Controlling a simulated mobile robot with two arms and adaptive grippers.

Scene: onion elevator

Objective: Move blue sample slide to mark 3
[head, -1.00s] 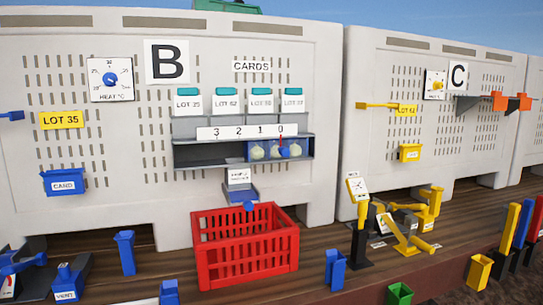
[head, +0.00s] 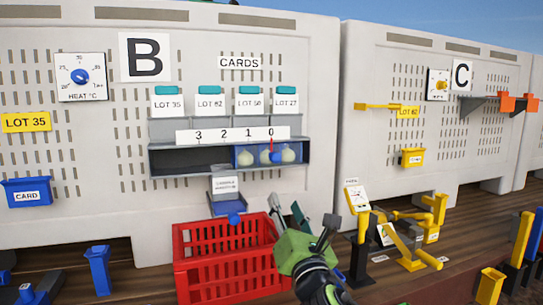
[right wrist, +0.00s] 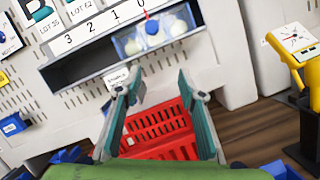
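The blue sample slide (head: 268,155) is a blue tray holding several pale round onions, with a blue knob (head: 277,157) on its front. It sits at the right end of a grey shelf slot, under the number strip (head: 232,134) marked 3, 2, 1, 0. A red pointer on it stands at 0. It also shows in the right wrist view (right wrist: 128,47). My right gripper (head: 288,206) is open and empty, below and in front of the slide, by the red crate's right side. In the right wrist view its two fingers (right wrist: 158,88) are spread. My left gripper is not in view.
The slot's left part (head: 185,160) is empty. A small labelled grey-and-blue unit (head: 226,201) hangs below the shelf, above a red crate (head: 213,265). Yellow fixtures (head: 408,240) stand to the right. Blue holders (head: 97,272) stand at left.

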